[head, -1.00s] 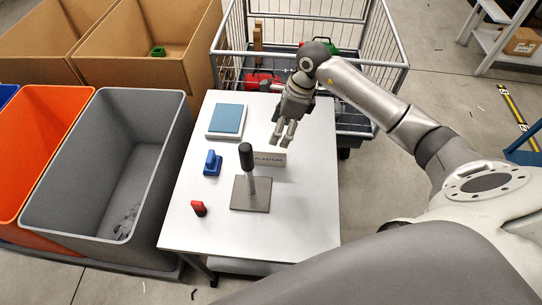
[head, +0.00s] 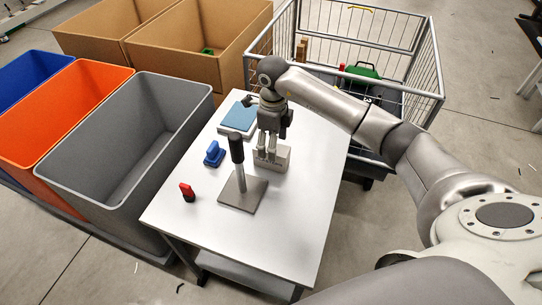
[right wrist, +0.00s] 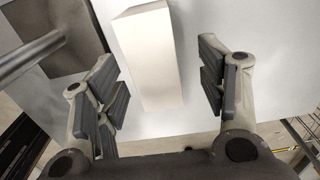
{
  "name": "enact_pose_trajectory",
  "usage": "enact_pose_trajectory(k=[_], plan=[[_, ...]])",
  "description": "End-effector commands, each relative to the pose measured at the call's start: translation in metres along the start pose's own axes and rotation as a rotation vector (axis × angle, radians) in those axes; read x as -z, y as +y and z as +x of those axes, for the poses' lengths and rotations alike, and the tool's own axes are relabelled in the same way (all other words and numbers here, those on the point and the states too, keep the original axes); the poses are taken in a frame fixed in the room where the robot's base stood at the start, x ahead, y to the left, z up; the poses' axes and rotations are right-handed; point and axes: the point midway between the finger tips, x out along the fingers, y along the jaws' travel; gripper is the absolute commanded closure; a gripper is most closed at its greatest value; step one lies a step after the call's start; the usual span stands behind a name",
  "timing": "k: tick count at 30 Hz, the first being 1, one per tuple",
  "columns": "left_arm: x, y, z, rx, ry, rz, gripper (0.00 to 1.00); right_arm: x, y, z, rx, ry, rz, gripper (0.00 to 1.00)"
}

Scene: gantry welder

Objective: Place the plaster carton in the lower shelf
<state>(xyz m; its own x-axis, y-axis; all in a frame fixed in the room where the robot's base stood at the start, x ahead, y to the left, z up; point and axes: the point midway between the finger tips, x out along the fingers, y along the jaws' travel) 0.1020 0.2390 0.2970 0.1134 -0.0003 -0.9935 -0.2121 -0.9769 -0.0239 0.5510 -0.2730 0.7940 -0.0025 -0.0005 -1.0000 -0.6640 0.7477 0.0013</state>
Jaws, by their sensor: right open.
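The plaster carton (head: 273,158) is a small pale grey box with dark lettering on its side. It stands on the white table (head: 275,225), behind the post with a black grip. My right gripper (head: 267,155) is over the carton, pointing down, and partly hides it. In the right wrist view the carton (right wrist: 150,58) lies between the two spread fingers of the right gripper (right wrist: 158,90), with a gap on each side. The lower shelf (head: 240,277) shows only as a strip under the table's front edge. My left gripper is not in view.
A post on a square plate (head: 243,192) stands just in front of the carton. A blue stamp-like object (head: 214,155), a red object (head: 187,192) and a blue-topped scale (head: 238,118) are on the table. A wire cart (head: 435,75) stands behind; a grey bin (head: 125,150) is left.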

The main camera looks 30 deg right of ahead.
Motion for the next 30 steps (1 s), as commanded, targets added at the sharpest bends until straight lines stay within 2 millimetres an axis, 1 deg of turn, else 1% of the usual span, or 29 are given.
enact_pose_trajectory(k=[1,4,7,11,12,15,18,23,26,30], plan=[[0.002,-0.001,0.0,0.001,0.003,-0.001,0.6,0.0,0.0,0.005,-0.001,0.0,0.001,0.35],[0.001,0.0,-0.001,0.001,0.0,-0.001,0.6,0.0,0.0,0.01,0.0,0.0,-0.001,0.35],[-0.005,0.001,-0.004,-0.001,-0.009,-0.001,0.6,-0.001,0.004,0.021,-0.003,0.001,-0.002,0.35],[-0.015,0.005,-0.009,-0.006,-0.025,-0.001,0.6,-0.002,0.007,0.042,-0.003,0.001,-0.001,0.35],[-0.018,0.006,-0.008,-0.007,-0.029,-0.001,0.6,-0.002,0.006,0.048,-0.003,0.001,0.0,0.35],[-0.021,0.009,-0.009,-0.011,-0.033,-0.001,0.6,-0.002,0.005,0.057,-0.001,-0.001,0.0,0.35],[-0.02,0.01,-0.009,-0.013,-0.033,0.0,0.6,-0.002,0.005,0.061,0.0,-0.001,0.0,0.35],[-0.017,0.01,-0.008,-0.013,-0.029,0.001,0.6,-0.002,0.005,0.061,0.0,-0.001,-0.001,0.35],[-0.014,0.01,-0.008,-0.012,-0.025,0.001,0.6,-0.002,0.005,0.061,0.001,-0.001,-0.001,0.45],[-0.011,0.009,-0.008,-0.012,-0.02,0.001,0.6,-0.002,0.005,0.061,0.001,-0.001,-0.001,0.63]])
